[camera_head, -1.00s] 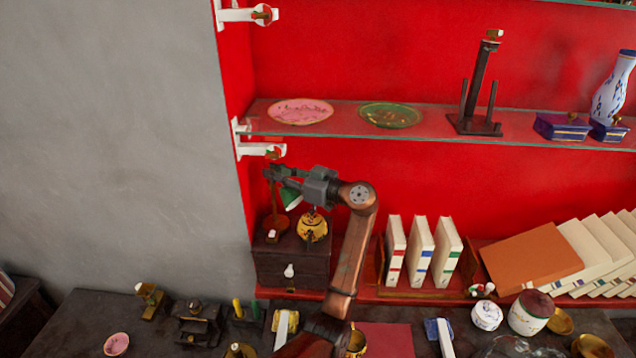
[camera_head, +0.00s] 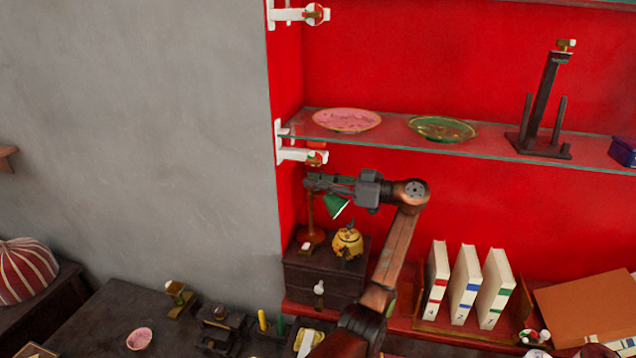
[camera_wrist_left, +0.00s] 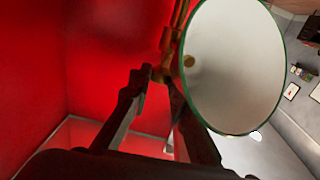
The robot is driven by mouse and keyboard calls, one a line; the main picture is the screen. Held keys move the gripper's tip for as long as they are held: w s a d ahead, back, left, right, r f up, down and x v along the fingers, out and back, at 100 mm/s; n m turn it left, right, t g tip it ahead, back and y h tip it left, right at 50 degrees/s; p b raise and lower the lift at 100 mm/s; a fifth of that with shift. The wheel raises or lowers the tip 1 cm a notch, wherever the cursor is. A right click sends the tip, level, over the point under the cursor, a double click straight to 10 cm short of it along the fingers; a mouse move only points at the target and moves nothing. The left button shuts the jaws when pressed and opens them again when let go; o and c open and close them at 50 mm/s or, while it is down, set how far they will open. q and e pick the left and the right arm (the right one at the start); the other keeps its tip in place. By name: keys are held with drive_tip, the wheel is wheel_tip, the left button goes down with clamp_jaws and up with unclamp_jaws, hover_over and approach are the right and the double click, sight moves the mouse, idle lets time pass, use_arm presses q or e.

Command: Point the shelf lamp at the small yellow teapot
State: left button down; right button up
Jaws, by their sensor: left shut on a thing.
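The shelf lamp has a green shade (camera_head: 337,205) and a brown stem (camera_head: 309,214) on a round base. It stands on a small dark drawer cabinet (camera_head: 318,283). The small yellow teapot (camera_head: 347,242) sits on the same cabinet, right of the lamp base. The shade hangs above it and slightly left, tilted down to the right. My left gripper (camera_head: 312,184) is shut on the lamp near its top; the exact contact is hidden. In the left wrist view, the shade's pale open side (camera_wrist_left: 235,65) shows beside my fingers (camera_wrist_left: 160,88). My right gripper is not in view.
A glass shelf (camera_head: 400,142) with a pink plate (camera_head: 347,120) and a green plate (camera_head: 442,129) runs just above my gripper. A white bracket (camera_head: 297,155) is close above it. Several white books (camera_head: 465,282) stand right of my forearm. A dark table with small items lies below.

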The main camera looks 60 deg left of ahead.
use_arm(q)
drive_tip(key=c, duration=1.8)
unclamp_jaws()
drive_tip(key=shift+o, duration=0.2)
drive_tip(key=v, duration=1.2)
